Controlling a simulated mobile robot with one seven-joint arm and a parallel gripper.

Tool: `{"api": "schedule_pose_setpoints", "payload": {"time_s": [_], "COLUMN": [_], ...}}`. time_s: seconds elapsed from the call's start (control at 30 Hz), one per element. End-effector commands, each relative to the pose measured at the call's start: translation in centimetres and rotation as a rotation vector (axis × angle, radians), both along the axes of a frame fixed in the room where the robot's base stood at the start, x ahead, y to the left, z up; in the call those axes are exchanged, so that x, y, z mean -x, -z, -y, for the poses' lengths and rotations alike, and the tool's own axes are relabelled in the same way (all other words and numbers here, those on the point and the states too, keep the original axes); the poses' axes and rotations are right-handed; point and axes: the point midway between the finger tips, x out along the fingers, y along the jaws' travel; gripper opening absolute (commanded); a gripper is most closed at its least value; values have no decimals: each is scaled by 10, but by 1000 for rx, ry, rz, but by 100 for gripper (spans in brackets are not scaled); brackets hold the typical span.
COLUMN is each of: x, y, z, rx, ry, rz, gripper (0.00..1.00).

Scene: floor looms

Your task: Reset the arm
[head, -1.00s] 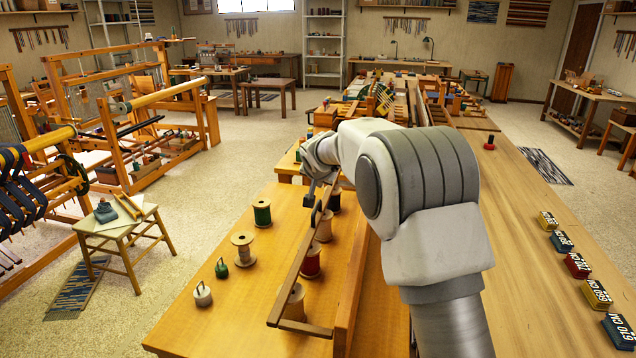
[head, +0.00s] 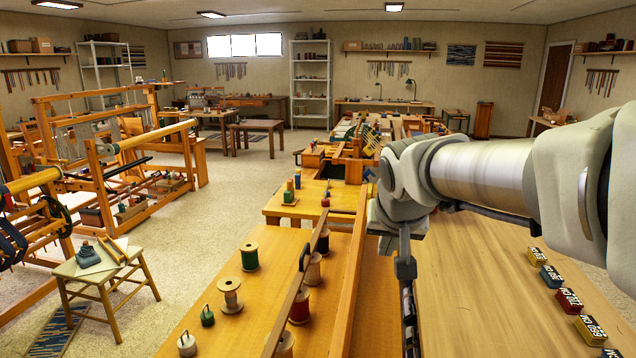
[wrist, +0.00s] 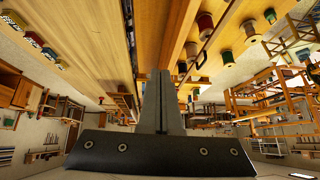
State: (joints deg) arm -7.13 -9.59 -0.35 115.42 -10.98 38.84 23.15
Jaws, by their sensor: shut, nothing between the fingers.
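My gripper (head: 405,272) hangs at the end of my arm in the head view, over the wooden table near its raised divider rail. In the wrist view my gripper's fingers (wrist: 160,74) are pressed together with nothing between them. The arm reaches in from the right edge of the head view and bends down at the wrist. My gripper is apart from the thread spools to its left.
Several thread spools (head: 230,295) and a long wooden bar (head: 296,292) are left of the divider rail (head: 350,275). Labelled blocks (head: 569,299) line the table's right side. A stool (head: 98,272) and floor looms (head: 140,165) stand at left. Open floor lies between.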

Motion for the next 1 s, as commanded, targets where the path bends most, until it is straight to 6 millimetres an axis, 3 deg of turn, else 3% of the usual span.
{"api": "schedule_pose_setpoints", "payload": {"time_s": [0.03, 0.3, 0.5, 0.7, 1.0], "x": [23, 131, 190, 214, 215], "y": [-1, 20, 44, 57, 58], "z": [7, 24, 26, 25, 25], "rx": [5, 32, 41, 44, 43], "ry": [-7, -78, -131, -158, -159], "rz": [-8, -85, -126, -144, -145], "gripper": [0, 0, 0, 0, 0]}}
